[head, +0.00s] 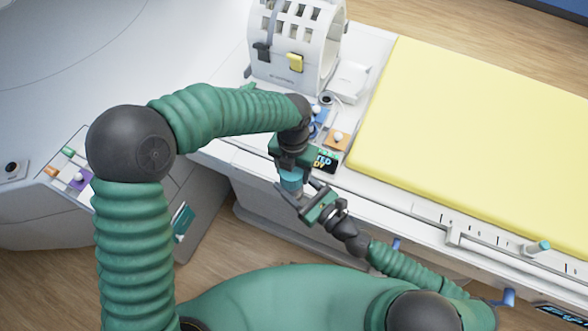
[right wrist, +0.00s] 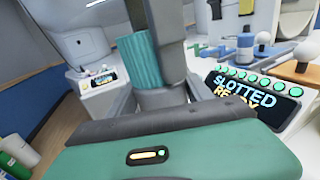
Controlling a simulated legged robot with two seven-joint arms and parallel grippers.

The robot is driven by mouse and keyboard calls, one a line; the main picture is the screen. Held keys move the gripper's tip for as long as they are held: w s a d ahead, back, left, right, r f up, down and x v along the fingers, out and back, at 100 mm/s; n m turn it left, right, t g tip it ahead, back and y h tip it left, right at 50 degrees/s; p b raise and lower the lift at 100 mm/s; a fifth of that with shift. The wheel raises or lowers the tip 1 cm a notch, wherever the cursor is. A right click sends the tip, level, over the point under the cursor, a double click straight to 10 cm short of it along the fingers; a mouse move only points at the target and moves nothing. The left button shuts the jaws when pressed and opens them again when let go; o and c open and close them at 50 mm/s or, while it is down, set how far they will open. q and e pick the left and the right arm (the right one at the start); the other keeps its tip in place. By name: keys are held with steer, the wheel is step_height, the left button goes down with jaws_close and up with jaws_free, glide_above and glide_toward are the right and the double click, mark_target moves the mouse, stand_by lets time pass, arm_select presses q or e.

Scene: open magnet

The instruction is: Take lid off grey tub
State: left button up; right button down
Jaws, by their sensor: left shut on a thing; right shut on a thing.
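A ribbed teal lid (right wrist: 141,60) stands over a grey tub (right wrist: 163,101) in the right wrist view. The lid also shows in the head view (head: 291,181), below my left gripper. My left gripper (head: 291,170) is shut on the lid from above. My right gripper (head: 297,197) is shut on the grey tub from the lower right. The tub is mostly hidden by the grippers in the head view. I cannot tell whether the lid still touches the tub's rim.
A display panel (right wrist: 258,92) reading "SLOTTED READY" is close beside the grippers. A yellow pad (head: 460,140) covers the table to the right. A white slotted coil (head: 292,45) stands at the back. A blue fixture (head: 318,115) and an orange one (head: 337,138) are nearby.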

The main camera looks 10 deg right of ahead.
arm_select(q)
steer(key=shift+s+d, duration=0.2)
steer(key=shift+d, duration=0.1)
steer(key=shift+c, duration=0.5)
steer(key=shift+n, duration=0.8)
steer(key=n, duration=0.5)
steer(key=shift+n, duration=0.4)
steer(key=n, duration=0.3)
steer(key=shift+w+a+n, duration=0.1)
steer(key=shift+n, duration=0.2)
steer(key=n, duration=0.6)
steer(key=shift+a+r+n, duration=0.1)
steer(key=shift+a+n, duration=0.05)
steer(key=shift+n, duration=0.15)
steer(key=n, duration=0.7)
steer(key=shift+a, duration=0.15)
steer(key=n, duration=0.6)
steer(key=shift+r, duration=0.1)
steer(key=n, duration=0.3)
steer(key=shift+a, duration=0.2)
steer(key=o, duration=1.5)
steer(key=shift+a, duration=0.15)
steer(key=shift+o, duration=0.2)
